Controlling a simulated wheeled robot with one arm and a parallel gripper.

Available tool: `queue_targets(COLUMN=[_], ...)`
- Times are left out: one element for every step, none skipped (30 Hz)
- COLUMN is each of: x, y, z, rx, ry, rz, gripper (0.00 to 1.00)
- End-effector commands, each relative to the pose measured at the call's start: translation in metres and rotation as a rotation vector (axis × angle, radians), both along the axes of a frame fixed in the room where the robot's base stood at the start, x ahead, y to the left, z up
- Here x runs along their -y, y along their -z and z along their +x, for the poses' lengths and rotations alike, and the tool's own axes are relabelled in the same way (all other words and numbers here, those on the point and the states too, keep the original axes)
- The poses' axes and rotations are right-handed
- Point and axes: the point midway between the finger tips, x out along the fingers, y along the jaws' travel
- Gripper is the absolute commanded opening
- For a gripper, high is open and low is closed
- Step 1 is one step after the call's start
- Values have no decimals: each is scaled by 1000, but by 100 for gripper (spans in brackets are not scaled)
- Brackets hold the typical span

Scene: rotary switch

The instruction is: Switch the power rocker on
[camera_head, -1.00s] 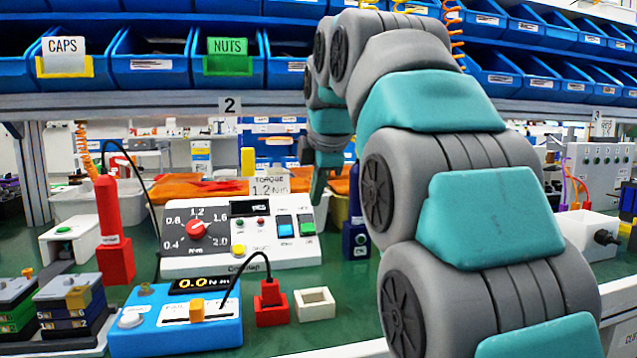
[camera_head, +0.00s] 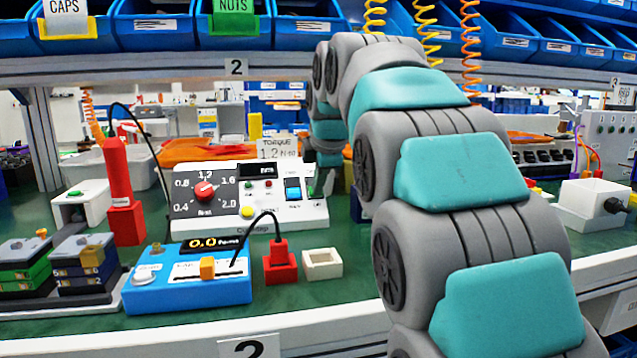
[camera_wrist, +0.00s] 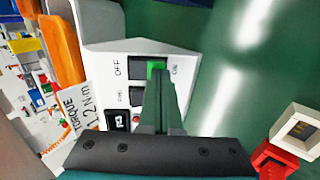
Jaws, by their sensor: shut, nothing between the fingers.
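The torque controller (camera_head: 283,215) is a white box with a red dial, standing on the green bench. Its power rocker (camera_wrist: 148,66) lies between the OFF and ON labels in the wrist view, with a dark part toward OFF and a bright green part toward ON. I cannot tell which side is pressed in. My gripper (camera_wrist: 158,84) is shut and empty, its fingertips over or at the green ON end; contact is unclear. In the head view my gripper (camera_head: 319,190) is at the box's right end and hides part of the rocker. A blue switch (camera_head: 293,188) sits just left of it.
A blue torque meter (camera_head: 188,283), a red block (camera_head: 280,262) with a black cable and a small white open box (camera_head: 322,264) stand in front of the controller. A red tool (camera_head: 120,180) stands left. Blue bins (camera_head: 290,38) hang above.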

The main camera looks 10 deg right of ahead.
Motion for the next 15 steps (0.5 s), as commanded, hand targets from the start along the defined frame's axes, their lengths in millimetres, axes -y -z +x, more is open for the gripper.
queue_targets(x=[0,0,0,0,-1,-1,0,0,0,0,0,0,0,0,0], y=[2,4,6,8,11,10,6,6,6,6,6,6,6,6,5], z=[0,0,1,1,1,2,3,3,3,3,3,3,3,3,3], rx=[5,11,23,36,50,64,61,60,60,59,59,59,58,59,58], ry=[0,0,0,0,-1,-1,0,0,1,1,1,1,1,1,0], rz=[0,0,0,0,-1,-1,-1,-1,-1,-1,-1,-1,-1,-1,0], gripper=[0,0,0,0,0,0,0,0,0,0,0,0,0,0,0])
